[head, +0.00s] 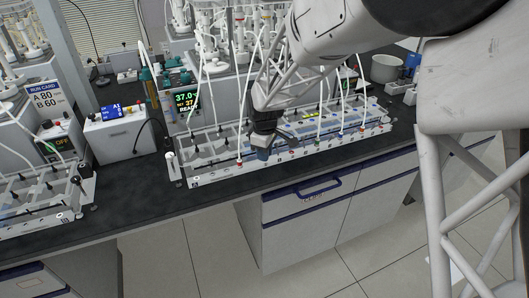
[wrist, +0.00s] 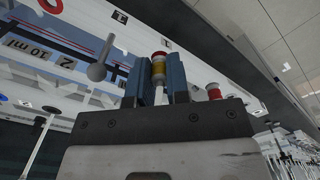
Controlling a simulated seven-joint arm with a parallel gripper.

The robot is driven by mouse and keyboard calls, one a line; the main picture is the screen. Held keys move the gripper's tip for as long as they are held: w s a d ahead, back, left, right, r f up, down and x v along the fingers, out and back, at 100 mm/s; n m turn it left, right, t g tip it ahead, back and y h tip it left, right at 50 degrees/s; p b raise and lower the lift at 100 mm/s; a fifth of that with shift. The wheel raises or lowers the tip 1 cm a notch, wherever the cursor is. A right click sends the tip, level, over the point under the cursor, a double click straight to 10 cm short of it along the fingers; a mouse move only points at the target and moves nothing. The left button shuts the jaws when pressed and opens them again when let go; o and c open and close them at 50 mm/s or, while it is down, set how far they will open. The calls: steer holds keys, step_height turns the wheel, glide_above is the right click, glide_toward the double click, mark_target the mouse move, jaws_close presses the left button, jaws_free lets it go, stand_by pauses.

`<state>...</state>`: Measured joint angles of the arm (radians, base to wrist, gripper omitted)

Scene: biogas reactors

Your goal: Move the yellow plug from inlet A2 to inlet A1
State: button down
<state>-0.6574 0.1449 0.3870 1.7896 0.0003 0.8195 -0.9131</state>
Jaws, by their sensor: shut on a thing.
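My gripper (head: 263,153) is low over the front edge of the long clear rack (head: 215,172) in the head view. The fingers hide the plug in the head view. I cannot tell whether the plug is seated in an inlet or clear of it.
White tubes and dark-handled fittings crowd the rack. A reactor display (head: 186,101) stands behind. A control box (head: 113,125) and a second rack (head: 40,205) are at left. The black bench front (head: 150,205) is clear.

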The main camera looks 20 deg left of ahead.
steer(key=shift+f, duration=0.3)
stand_by(0.5)
steer(key=c, duration=1)
jaws_free()
steer(key=shift+r, duration=0.1)
steer(key=shift+w+r, duration=0.1)
steer(key=shift+r, duration=3.75)
steer(key=shift+d, duration=0.15)
